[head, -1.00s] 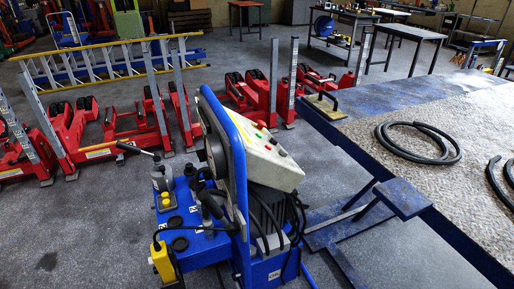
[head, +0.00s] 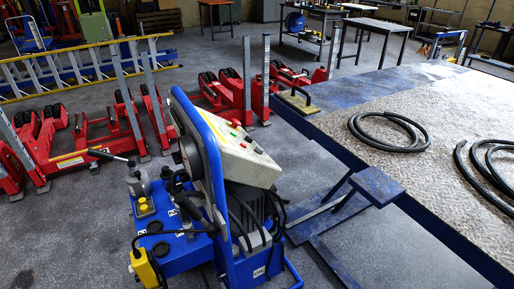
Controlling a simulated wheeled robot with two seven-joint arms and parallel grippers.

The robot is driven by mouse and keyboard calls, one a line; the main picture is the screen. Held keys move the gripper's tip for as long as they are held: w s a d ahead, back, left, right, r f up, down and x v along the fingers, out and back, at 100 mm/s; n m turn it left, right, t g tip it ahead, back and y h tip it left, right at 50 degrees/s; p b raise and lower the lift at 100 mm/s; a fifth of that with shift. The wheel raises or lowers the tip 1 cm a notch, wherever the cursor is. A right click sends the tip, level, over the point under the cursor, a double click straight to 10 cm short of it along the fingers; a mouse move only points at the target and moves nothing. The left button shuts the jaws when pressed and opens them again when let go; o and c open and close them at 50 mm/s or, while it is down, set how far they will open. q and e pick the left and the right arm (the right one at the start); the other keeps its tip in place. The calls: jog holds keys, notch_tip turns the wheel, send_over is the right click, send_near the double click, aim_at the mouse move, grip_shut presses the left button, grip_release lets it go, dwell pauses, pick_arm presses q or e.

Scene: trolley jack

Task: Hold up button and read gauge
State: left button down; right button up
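A blue hydraulic power unit (head: 212,165) stands in the lower middle of the head view. Its sloped pale control panel (head: 240,155) carries several small buttons, among them a red button (head: 235,122) near the upper edge. I cannot read any labels, so I cannot tell which one is the up button. A dark round part (head: 188,152) sits behind the blue frame; I cannot tell whether it is a gauge, and no dial can be read. A yellow box (head: 145,268) hangs at the unit's lower left. Neither of my grippers is in view.
A large metal platform (head: 330,128) with black hoses (head: 390,131) fills the right side, its blue edge close to the unit. Red jacks (head: 110,140) and a yellow ladder (head: 85,68) stand at the left. Grey floor (head: 80,240) is clear at lower left.

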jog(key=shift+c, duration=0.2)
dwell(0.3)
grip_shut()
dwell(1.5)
